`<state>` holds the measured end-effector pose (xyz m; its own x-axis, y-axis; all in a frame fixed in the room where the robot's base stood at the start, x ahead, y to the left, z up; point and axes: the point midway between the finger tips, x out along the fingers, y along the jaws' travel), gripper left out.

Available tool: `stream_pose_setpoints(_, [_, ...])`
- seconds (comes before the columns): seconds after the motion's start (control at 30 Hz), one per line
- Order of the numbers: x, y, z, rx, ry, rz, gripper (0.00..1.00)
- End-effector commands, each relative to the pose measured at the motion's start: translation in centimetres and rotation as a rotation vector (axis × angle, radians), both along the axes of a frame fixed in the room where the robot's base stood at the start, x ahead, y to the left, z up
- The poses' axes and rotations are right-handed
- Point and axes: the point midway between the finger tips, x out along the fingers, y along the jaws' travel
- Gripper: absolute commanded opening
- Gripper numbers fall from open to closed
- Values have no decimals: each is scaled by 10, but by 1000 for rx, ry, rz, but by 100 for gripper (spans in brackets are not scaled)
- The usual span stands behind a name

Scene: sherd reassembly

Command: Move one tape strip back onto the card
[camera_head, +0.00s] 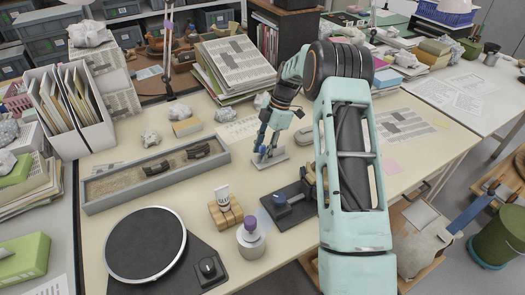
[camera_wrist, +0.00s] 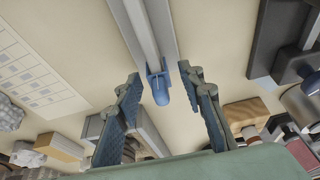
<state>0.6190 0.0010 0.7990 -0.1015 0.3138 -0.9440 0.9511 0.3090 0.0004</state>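My gripper (camera_head: 267,148) reaches down to the table near its middle. In the wrist view my gripper (camera_wrist: 160,74) has its two fingers spread apart. A small blue piece (camera_wrist: 160,88) shows between the fingers with gaps on both sides. It sits at the near end of a long grey base (camera_wrist: 132,22) with a pale raised ridge. The grey base (camera_head: 275,159) lies on the table under my gripper in the head view, partly covered by the fingers. I cannot clearly pick out a tape strip or the card.
A sand tray (camera_head: 150,202) is to the left, and a black turntable (camera_head: 146,243) stands in front. A printed sheet (camera_head: 238,129) lies behind my gripper.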

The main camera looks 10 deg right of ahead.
Motion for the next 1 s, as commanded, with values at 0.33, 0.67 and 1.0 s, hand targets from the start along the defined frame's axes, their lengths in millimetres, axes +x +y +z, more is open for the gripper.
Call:
stream_pose_setpoints(0.33, [1,-2,5,0,-1,0,37])
stream_pose_setpoints(0.67, [8,-22,64,0,-4,-3,37])
stream_pose_setpoints(1.0, [12,-37,109,0,0,-1,37])
